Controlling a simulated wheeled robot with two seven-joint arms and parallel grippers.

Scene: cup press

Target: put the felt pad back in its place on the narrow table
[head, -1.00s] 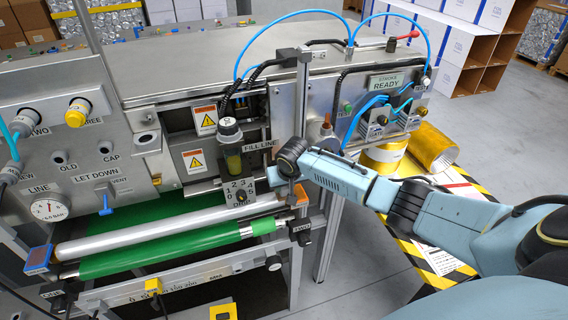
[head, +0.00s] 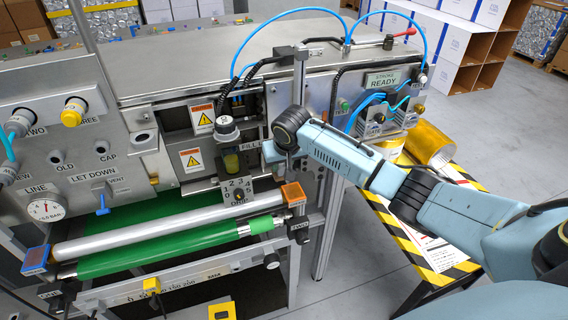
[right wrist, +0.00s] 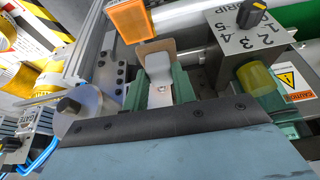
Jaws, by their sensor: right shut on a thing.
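My right gripper (head: 290,168) is beside the metal post at the right end of the rollers, above the orange block (head: 293,193). The wrist hides most of its jaws in the head view. In the right wrist view the jaws (right wrist: 160,72) are shut on a thin tan piece (right wrist: 156,47), which looks like the felt pad. The same orange block (right wrist: 130,20) is just beyond it. The narrow table, with a yellow-and-black striped edge (head: 402,238), stands at the right, under my right arm. My left gripper is not in view.
The machine's dial block (head: 238,188) and yellow cup (right wrist: 257,79) are close to my right gripper. The silver roller (head: 165,229) and green roller (head: 160,250) run to the left. Open floor lies at the right.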

